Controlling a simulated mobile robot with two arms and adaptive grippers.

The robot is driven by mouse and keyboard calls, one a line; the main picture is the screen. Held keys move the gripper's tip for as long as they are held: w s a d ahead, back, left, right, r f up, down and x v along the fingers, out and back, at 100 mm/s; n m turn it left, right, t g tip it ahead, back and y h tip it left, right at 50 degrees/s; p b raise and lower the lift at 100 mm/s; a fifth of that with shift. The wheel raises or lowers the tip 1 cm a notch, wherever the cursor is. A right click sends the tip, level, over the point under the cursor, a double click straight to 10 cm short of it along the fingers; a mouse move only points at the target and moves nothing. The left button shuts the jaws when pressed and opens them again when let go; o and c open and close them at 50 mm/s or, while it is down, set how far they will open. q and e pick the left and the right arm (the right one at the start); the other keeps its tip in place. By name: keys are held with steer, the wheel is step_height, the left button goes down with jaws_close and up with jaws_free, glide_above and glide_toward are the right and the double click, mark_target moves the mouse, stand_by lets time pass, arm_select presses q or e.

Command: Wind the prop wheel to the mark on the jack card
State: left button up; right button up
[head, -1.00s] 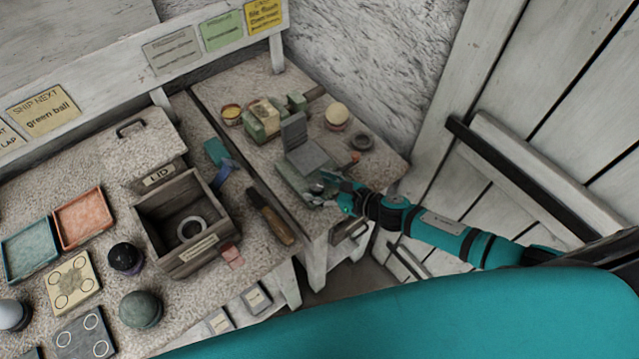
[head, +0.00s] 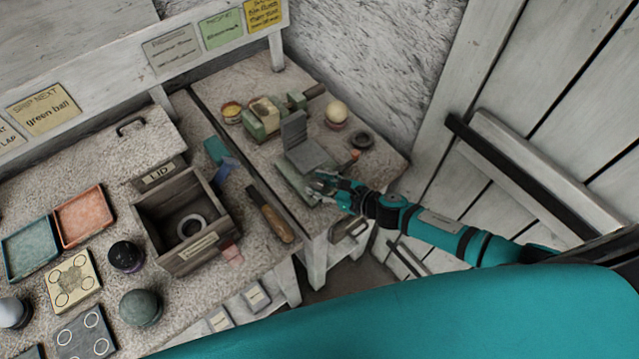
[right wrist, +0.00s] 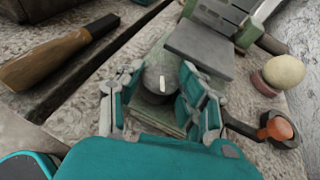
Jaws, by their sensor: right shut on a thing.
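The prop wheel (right wrist: 160,78) looks like a dark grey round knob with a white mark on it, seen in the right wrist view on a greenish base below a grey plate. My right gripper (right wrist: 160,98) is shut around it, one teal finger on each side. In the head view my right gripper (head: 322,182) is at the front of the grey-green jack (head: 290,178), and its fingers hide most of the wheel. I cannot tell which card is the jack card, and no target mark is readable. My left gripper is not in view.
A wooden-handled tool (head: 270,214) lies to the left, beside an open wooden box (head: 187,262). Several cards (head: 172,47) line the back rail.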

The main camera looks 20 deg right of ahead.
steer(key=m+h, duration=0.1)
steer(key=m+t+h, duration=0.2)
steer(key=shift+s+a+m+h+b, duration=0.1)
steer(key=shift+a+m+h+b, duration=0.2)
steer(key=shift+m, duration=0.1)
steer(key=m+h, duration=0.3)
steer(key=h, duration=0.1)
steer(key=shift+m+t, duration=0.3)
steer(key=shift+t, duration=0.1)
steer(key=m+h+b, duration=0.1)
steer(key=m+h, duration=0.2)
steer(key=h, duration=0.1)
steer(key=shift+a+g, duration=0.15)
steer(key=shift+g, duration=0.25)
steer(key=shift+m+g+h+b, duration=0.45)
steer(key=shift+m+g+h, duration=0.35)
steer(key=shift+m+h, duration=1.05)
steer(key=shift+h, duration=0.25)
steer(key=o, duration=1.2)
